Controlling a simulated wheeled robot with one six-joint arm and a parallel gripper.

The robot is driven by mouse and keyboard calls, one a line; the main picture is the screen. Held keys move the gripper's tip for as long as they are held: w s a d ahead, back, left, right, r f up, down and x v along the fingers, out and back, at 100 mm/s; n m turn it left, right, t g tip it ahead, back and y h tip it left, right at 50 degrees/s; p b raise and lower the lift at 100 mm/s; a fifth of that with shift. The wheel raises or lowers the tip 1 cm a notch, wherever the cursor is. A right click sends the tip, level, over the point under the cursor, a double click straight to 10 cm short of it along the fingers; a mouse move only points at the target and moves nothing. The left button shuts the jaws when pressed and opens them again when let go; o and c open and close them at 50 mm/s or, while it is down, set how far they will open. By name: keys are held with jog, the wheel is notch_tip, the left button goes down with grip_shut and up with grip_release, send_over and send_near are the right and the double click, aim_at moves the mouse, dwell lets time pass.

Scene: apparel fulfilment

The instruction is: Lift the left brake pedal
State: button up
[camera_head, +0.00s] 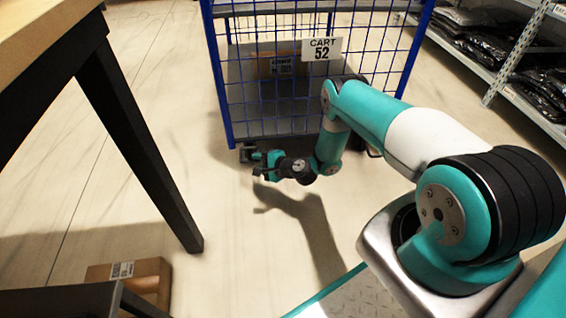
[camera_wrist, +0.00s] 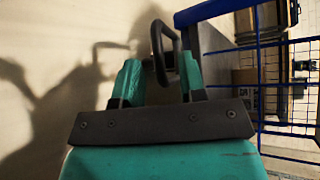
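The blue wire cart (camera_head: 228,110) stands ahead, with a white sign reading CART 52. A dark left brake pedal (camera_head: 246,152) is low at the cart's front left corner. In the wrist view it is a dark bent loop (camera_wrist: 157,40) just beyond and partly between my fingers, closer to the right finger. My gripper (camera_head: 257,165) is low over the floor beside that corner. In the wrist view my gripper (camera_wrist: 160,65) has its two teal fingers spread apart, with nothing visibly clamped. Contact with the pedal cannot be told. A right pedal is mostly hidden behind my arm.
A table with a black leg (camera_head: 140,135) stands at the left. A cardboard box (camera_head: 150,277) lies on the floor near it. A shelf (camera_head: 500,75) with dark bagged goods is at the right. Cartons (camera_head: 283,64) show inside the cart. Floor left of the cart is clear.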

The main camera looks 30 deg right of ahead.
jog(key=p+v, duration=0.6)
jog(key=v, duration=0.8)
